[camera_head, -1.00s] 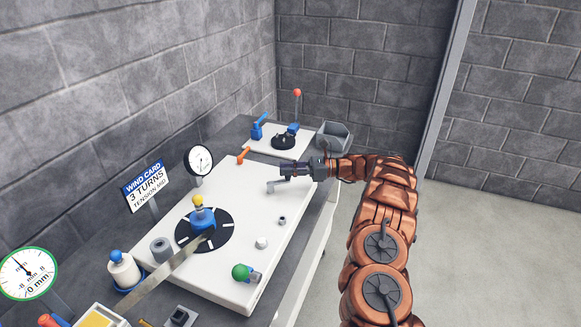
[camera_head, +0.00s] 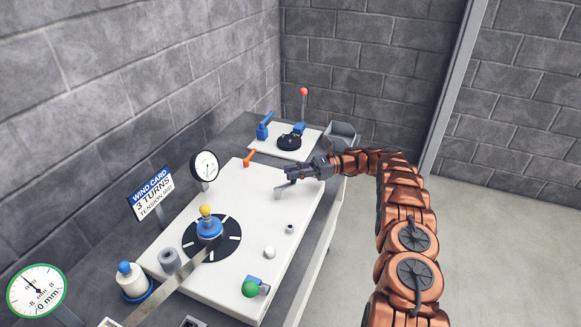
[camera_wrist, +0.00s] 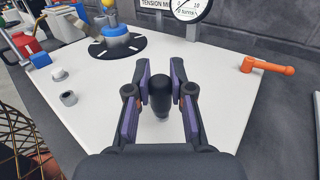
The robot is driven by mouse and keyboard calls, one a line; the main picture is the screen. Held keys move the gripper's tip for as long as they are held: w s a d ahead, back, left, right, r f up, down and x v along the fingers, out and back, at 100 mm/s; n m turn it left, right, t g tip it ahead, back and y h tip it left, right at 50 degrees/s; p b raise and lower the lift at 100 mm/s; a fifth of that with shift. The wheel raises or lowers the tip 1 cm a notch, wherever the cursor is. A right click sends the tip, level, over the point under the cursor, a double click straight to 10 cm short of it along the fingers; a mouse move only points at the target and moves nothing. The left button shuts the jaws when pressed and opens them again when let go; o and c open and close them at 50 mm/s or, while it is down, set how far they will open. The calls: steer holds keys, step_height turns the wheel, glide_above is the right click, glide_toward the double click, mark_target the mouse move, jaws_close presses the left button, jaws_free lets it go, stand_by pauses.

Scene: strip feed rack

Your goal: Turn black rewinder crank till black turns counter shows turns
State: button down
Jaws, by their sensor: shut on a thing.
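The rewinder crank (camera_head: 283,189) is on the white panel; its light grey arm shows just below my gripper (camera_head: 291,173). In the wrist view my gripper (camera_wrist: 160,80) has its two purple-padded fingers shut on the crank's upright black knob (camera_wrist: 161,94). The rest of the crank is mostly hidden under the knob and fingers. The black-rimmed turns counter (camera_head: 205,165) stands at the panel's back edge. It also shows, cut off, in the wrist view (camera_wrist: 191,9), where its text appears to read 0 turns. The wind card (camera_head: 152,192) reads 3 TURNS.
A black disc (camera_head: 231,252) with a blue, yellow-topped hub is at the panel's front left. An orange lever (camera_head: 250,157) is near the back edge. A green knob (camera_head: 251,288) is at the front. A grey bin (camera_head: 343,134) stands beyond my gripper.

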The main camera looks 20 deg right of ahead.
steer(key=shift+w+r+g+p, duration=0.1)
steer(key=shift+w+g+p, duration=0.05)
steer(key=shift+g+p, duration=0.2)
stand_by(0.5)
steer(key=c, duration=1)
jaws_free()
step_height(320, 180, up, 10)
steer(key=shift+f, duration=0.1)
steer(key=shift+c, duration=0.3)
